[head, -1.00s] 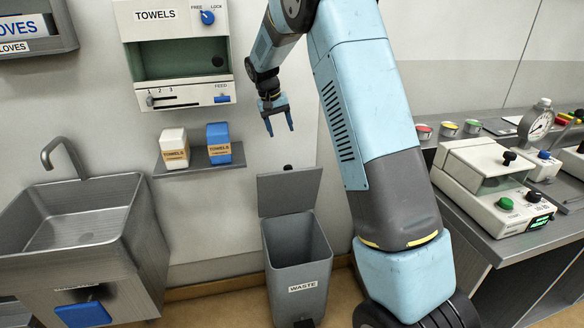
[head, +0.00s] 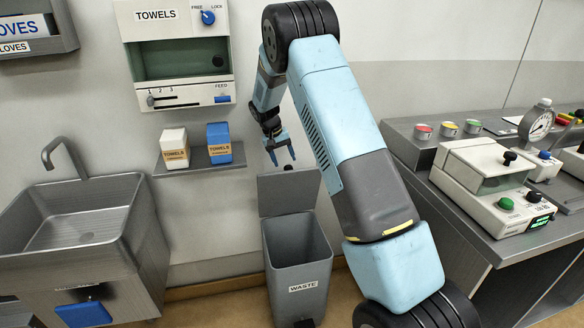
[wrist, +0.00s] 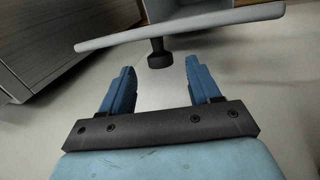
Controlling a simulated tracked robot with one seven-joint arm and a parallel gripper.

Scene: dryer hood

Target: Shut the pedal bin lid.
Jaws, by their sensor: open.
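The grey pedal bin (head: 297,262), labelled WASTE, stands on the floor by the wall. Its lid (head: 289,193) is open, standing up at the back of the bin. A dark knob (head: 288,168) shows at the lid's top edge. My gripper (head: 281,161) is open and empty, just above the lid's top edge, with its fingers pointing down. In the wrist view, the lid (wrist: 180,28) shows as a thin edge-on slab beyond my fingertips, and the dark knob (wrist: 159,54) lies between and just ahead of the fingers (wrist: 157,82). I see no contact.
A steel sink (head: 80,215) stands left of the bin. A shelf (head: 200,163) with two towel packs and a towel dispenser (head: 180,50) are on the wall above. A bench (head: 480,215) with devices is at the right.

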